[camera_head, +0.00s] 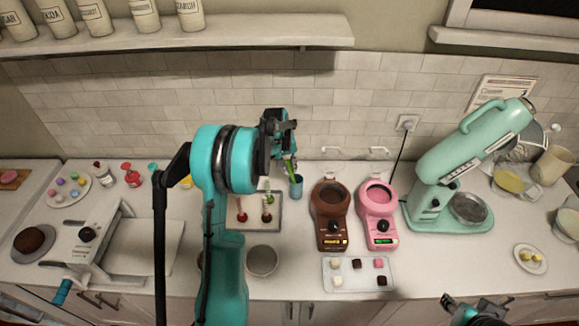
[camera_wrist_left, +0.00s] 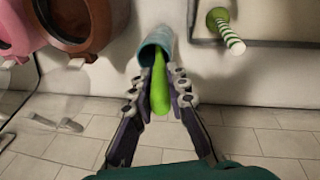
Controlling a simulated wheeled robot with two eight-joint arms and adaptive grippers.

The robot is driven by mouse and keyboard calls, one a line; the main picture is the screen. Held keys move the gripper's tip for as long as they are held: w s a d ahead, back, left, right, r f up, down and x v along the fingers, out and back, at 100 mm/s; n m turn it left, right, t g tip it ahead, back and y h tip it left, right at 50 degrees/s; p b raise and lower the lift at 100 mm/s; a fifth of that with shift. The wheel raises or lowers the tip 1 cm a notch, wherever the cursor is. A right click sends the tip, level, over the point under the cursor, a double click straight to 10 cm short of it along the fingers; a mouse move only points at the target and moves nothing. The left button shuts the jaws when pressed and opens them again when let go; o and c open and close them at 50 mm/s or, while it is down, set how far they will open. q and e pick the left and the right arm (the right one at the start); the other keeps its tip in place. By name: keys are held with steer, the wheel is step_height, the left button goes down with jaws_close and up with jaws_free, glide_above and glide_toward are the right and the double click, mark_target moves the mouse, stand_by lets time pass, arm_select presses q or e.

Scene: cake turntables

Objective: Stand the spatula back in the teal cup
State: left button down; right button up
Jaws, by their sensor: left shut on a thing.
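The teal cup (camera_head: 297,187) stands on the counter near the back wall, left of the brown melting pot. It also shows in the left wrist view (camera_wrist_left: 160,38), with its mouth toward the camera. The green spatula (camera_wrist_left: 160,95) is between the fingers of my left gripper (camera_wrist_left: 160,82), which is shut on it. Its far end overlaps the cup's mouth; I cannot tell how deep it reaches. In the head view my left gripper (camera_head: 287,148) is above the cup, and the spatula (camera_head: 291,167) points down at it. My right gripper (camera_head: 475,310) is low at the front edge, its fingers unclear.
Brown (camera_head: 331,235) and pink (camera_head: 378,228) melting pots stand to the right of the cup. A tray (camera_head: 290,222) with striped sticks lies to its left. A mint mixer (camera_head: 440,215) is further right. The tiled wall (camera_head: 340,125) is close behind.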

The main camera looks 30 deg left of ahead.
arm_select(q)
steer(key=shift+f, duration=0.1)
steer(key=c, duration=1.4)
jaws_free()
steer(key=v, duration=1.2)
steer(key=shift+s, duration=0.15)
